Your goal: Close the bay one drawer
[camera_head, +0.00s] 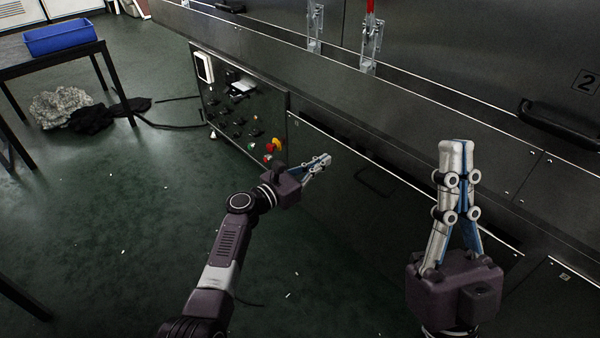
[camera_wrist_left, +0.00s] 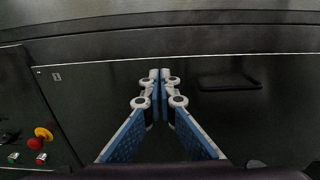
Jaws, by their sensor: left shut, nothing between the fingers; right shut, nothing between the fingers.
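The dark drawer front (camera_head: 340,190) is in the lower part of the dryer, right of the control panel, with a black bar handle (camera_head: 375,182). I cannot tell whether it stands proud or sits flush. In the left wrist view the drawer front (camera_wrist_left: 260,120) fills the lower area, with its handle (camera_wrist_left: 229,82) right of the fingers. My left gripper (camera_head: 325,159) is shut and empty, in front of the drawer's upper left part, left of the handle; contact is unclear. Its fingertips show in the left wrist view (camera_wrist_left: 160,74). My right gripper (camera_head: 457,145) is shut, empty and points upward at the right.
The control panel (camera_head: 235,100) with knobs and a yellow-red button (camera_head: 273,146) is left of the drawer. A door marked 2 (camera_head: 586,80) with a black handle (camera_head: 560,125) is upper right. A table with a blue bin (camera_head: 60,37) stands far left. Green floor is open at left.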

